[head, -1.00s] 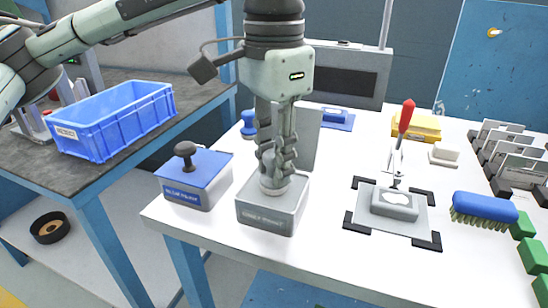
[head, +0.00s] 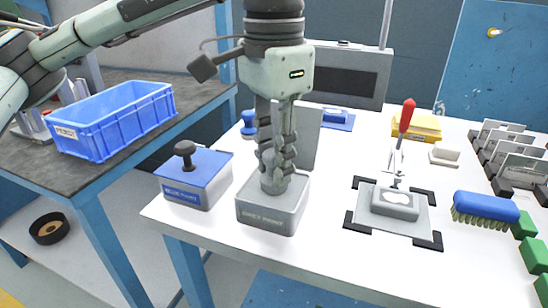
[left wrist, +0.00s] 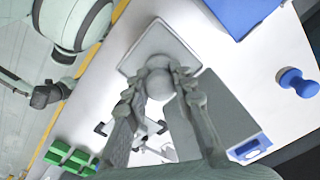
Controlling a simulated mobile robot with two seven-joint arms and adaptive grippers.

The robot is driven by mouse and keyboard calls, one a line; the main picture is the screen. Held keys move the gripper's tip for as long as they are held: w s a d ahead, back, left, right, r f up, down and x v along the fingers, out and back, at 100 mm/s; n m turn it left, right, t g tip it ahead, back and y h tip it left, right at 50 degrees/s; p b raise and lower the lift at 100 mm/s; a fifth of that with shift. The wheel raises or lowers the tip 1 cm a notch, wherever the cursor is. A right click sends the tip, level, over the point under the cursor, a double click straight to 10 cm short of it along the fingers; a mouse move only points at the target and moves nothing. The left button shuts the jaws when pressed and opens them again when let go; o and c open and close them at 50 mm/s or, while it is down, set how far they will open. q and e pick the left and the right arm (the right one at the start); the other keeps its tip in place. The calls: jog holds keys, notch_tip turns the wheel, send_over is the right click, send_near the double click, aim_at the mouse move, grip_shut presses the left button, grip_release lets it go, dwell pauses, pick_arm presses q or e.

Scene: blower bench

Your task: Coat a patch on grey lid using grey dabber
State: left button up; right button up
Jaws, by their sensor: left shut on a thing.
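My left gripper (head: 275,188) is shut on the grey dabber's knob over the grey paint pot (head: 265,222). The dabber (left wrist: 160,82) shows in the left wrist view between the fingertips, with the pot's square rim (left wrist: 133,62) around it. In the head view the fingers hide the dabber, and its underside is hidden. The grey lid (head: 392,211) lies in a fixture to the right, with a pale white patch (head: 396,199) on top. A red-handled clamp (head: 405,118) stands behind it. My right gripper is not in view.
A blue paint pot (head: 212,178) with a dark-knobbed dabber stands just left of the grey pot. A grey upright panel (head: 311,137) is behind the gripper. A blue brush (head: 485,208) lies right of the fixture. White table is clear between pot and fixture.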

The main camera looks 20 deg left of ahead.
pick_arm(q)
jog(key=shift+f, duration=0.1)
dwell(0.3)
jog(key=shift+r+p, duration=2.15)
jog(key=shift+r, duration=1.4)
